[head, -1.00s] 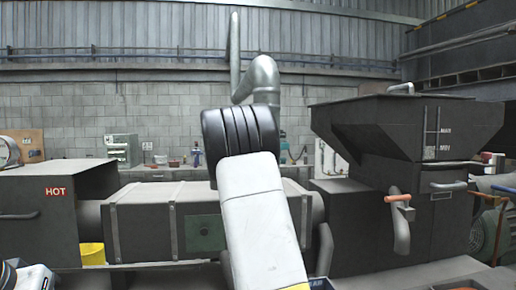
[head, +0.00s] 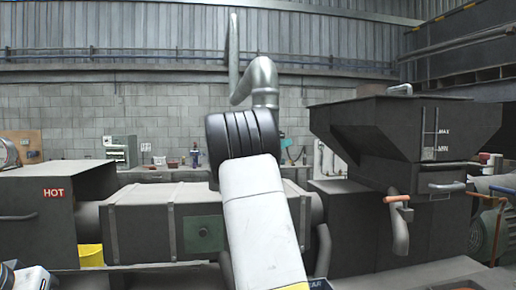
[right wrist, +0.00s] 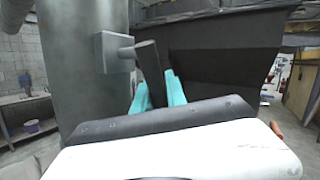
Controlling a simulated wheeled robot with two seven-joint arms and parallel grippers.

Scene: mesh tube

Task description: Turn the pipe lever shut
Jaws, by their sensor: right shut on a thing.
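The pipe lever (right wrist: 149,68) is a short dark bar. It joins a grey block (right wrist: 113,52) on the side of a thick grey upright pipe (right wrist: 85,75) in the right wrist view. The bar stands near upright, its top leaning a little left. My right gripper (right wrist: 158,95) is shut on the lever, its teal fingers on either side of the bar's lower part. In the head view my right arm hides the lever and the gripper fingers. A bent silver pipe (head: 262,75) rises behind that arm. My left gripper is not in view.
A dark hopper (head: 405,120) stands at the right, with an orange-handled lever (head: 397,198) and a pipe below it. A long grey machine housing (head: 150,225) spans the middle.

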